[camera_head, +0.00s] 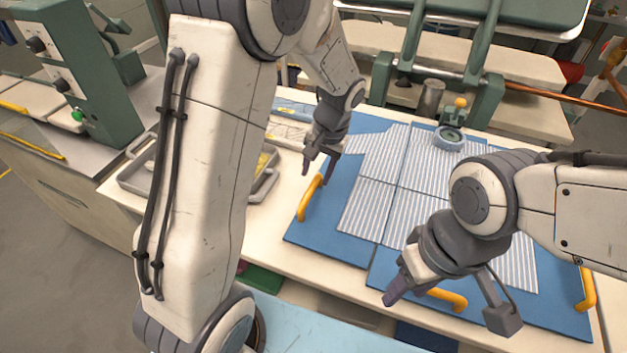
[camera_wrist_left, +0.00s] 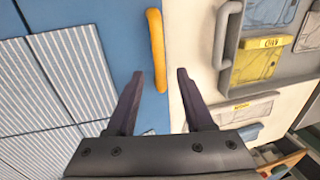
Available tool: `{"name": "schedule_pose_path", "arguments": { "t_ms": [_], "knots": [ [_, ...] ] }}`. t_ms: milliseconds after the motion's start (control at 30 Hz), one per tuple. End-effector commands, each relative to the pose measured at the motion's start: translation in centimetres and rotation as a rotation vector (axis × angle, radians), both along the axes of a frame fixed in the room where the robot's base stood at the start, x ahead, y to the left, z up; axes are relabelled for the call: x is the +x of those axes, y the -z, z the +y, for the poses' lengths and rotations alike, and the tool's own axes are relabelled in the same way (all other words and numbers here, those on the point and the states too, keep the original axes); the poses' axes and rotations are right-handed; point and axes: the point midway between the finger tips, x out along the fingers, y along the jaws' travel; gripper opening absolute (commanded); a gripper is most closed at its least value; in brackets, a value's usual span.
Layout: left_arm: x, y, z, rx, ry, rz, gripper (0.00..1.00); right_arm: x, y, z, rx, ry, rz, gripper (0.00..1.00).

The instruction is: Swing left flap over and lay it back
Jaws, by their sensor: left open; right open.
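A blue folding board lies on the table, with a grey-and-white striped garment (camera_head: 440,188) spread over its panels. The left flap (camera_head: 335,235) lies flat, with a yellow handle (camera_head: 310,198) along its left edge. My left gripper (camera_head: 317,170) is open above this handle. In the left wrist view the handle (camera_wrist_left: 157,50) lies beyond the gap between the open fingertips (camera_wrist_left: 160,74), and nothing is held. My right gripper (camera_head: 448,305) is open over the lower flap's yellow handle (camera_head: 447,297); I cannot tell whether it touches. My left arm hides part of the table.
A third yellow handle (camera_head: 587,290) is at the board's right edge. Green press machinery (camera_head: 490,95) is at the back.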

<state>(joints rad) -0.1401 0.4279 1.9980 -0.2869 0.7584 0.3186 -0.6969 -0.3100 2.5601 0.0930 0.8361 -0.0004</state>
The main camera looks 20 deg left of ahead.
Motion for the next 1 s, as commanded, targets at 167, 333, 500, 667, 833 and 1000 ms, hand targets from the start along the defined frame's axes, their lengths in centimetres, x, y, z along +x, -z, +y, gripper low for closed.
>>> {"name": "schedule_pose_path", "arguments": {
  "t_ms": [167,333,500,667,833,1000],
  "knots": [
    [0.0,2.8,0.5,0.000,0.001,0.003,0.52,0.0,-0.2,0.0,0.000,0.000,0.000,0.50],
    [0.0,4.1,0.8,-0.001,0.001,0.000,0.52,0.0,-0.3,0.0,0.000,0.000,0.000,0.50],
    [0.0,4.4,0.8,-0.001,0.002,-0.001,0.52,0.0,-0.3,0.0,0.000,0.000,0.000,0.50],
    [0.0,4.4,0.8,-0.001,0.002,-0.001,0.44,0.0,-0.3,0.0,0.000,0.000,0.000,0.50],
    [0.0,4.4,0.8,-0.001,0.002,-0.001,0.00,0.0,-0.3,0.0,0.000,0.000,0.000,0.50],
    [0.0,4.4,0.8,-0.001,0.002,-0.001,0.00,0.0,-0.3,0.0,0.000,0.000,0.000,0.50]
  ]
}}
